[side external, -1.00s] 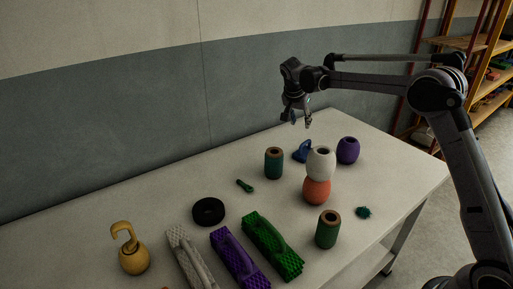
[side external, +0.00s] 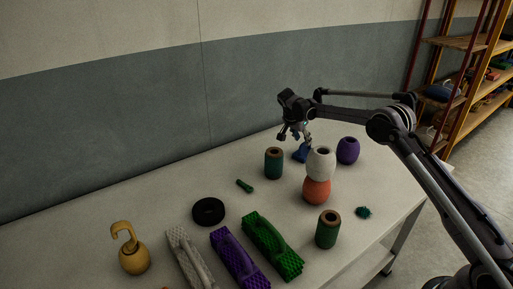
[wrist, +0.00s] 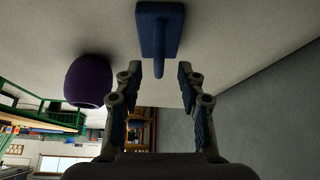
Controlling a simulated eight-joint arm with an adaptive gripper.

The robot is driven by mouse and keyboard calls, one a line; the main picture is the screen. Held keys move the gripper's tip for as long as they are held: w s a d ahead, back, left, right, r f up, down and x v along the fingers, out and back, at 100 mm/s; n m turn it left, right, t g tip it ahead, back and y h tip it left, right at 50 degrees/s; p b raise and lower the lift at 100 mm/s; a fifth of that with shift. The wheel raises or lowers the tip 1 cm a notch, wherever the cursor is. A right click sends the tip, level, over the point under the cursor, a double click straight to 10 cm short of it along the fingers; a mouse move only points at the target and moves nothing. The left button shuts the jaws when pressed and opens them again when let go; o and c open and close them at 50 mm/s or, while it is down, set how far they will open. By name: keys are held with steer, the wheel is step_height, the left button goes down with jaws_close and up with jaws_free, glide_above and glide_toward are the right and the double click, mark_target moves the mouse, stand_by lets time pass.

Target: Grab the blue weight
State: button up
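The blue weight (side external: 301,153) stands on the table behind the stacked white and orange floats, which partly hide it in the side view. In the wrist view the blue weight (wrist: 160,32) shows a flat blue base and a narrower stem pointing toward my gripper. My gripper (side external: 294,137) is just above and slightly left of it in the side view. In the wrist view my gripper (wrist: 159,78) is open, fingers apart, with the tip of the stem between the fingertips. No contact is visible.
A white float (side external: 321,164) sits on an orange float (side external: 317,190) close by. A purple float (side external: 348,150) is to the right and a green roll (side external: 274,163) to the left. The grey wall (side external: 130,130) runs behind the table.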

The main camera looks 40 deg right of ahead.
mark_target(305, 149)
steer(key=x, duration=0.5)
steer(key=shift+d, duration=0.25)
steer(key=shift+r, duration=0.1)
jaws_close()
steer(key=shift+r, duration=0.1)
